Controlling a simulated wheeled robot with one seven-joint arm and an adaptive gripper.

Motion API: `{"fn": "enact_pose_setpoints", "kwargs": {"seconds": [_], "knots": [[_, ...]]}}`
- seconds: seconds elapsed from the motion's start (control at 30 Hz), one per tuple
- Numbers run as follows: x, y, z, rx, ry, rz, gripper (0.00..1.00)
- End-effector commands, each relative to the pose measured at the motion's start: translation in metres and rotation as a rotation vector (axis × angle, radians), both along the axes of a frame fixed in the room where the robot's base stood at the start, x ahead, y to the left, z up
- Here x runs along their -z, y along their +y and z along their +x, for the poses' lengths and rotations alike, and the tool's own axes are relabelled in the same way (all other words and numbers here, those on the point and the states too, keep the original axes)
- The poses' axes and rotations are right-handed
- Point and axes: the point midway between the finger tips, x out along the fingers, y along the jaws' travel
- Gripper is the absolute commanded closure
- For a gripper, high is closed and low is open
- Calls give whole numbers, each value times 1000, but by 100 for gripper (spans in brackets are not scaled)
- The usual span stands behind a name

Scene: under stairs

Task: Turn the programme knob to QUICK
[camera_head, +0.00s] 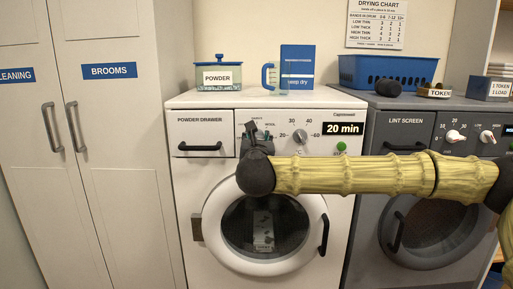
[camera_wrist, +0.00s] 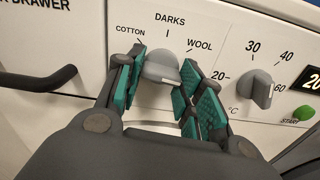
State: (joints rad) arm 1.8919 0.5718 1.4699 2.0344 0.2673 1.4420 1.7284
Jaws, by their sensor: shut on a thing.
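The programme knob (camera_wrist: 162,68) is a grey dial on the white washer's panel, with COTTON, DARKS and WOOL printed around its upper side. No QUICK label can be read; my gripper covers the lower part of the dial. A pale edge shows low on the knob, but I cannot tell which label it points to. My gripper (camera_wrist: 160,88) has its green-padded fingers on either side of the knob, shut on it. In the head view my gripper (camera_head: 255,136) is at the panel and hides most of the knob.
To the right are the temperature knob (camera_wrist: 262,88), the green START button (camera_wrist: 303,113) and a display (camera_head: 343,129) reading 20 min. The powder drawer handle (camera_head: 199,147) is on the left. The round washer door (camera_head: 212,226) is below my arm. A grey dryer (camera_head: 405,128) stands at right.

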Motion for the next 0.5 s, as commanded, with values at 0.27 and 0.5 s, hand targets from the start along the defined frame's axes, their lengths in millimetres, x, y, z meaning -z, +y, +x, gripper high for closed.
{"fn": "enact_pose_setpoints", "kwargs": {"seconds": [0.27, 0.5], "knots": [[4, 0, 0, 1, 4, 73, 87], [3, 0, 0, 1, 4, 86, 87]]}}
